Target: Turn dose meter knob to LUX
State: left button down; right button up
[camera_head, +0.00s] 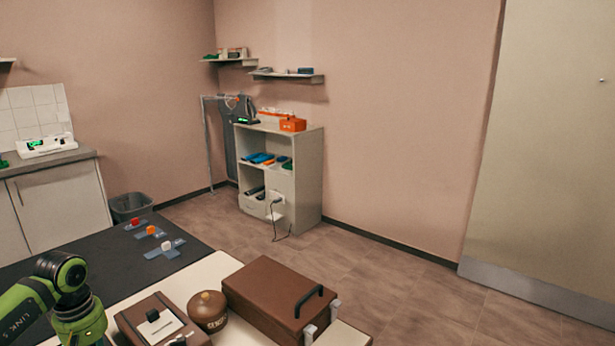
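A brown box (128,318) with a pale panel (165,331) and a black knob-like part (153,315) lies at the bottom of the head view, on a pale tabletop. It may be the dose meter; its markings are too small to read, so I cannot tell the knob's setting. Its lower edge is cut off by the picture. My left arm's green and dark links enter at the bottom left, beside the box, but the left gripper is out of view. My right gripper is out of view too.
A round brown pot (208,312) and a brown case (275,294) with a black handle stand right of the box. Behind, a dark mat (90,255) holds red, orange and white small blocks. A shelf unit (308,180) stands by the far wall; open floor lies right.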

pick_arm(q)
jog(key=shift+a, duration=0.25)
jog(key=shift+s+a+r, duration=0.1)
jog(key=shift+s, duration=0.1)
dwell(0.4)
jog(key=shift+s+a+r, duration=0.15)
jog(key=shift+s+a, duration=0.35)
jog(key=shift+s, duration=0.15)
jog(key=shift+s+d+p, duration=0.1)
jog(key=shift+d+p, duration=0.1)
jog(key=shift+p, duration=0.15)
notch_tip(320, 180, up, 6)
jog(key=p, duration=0.4)
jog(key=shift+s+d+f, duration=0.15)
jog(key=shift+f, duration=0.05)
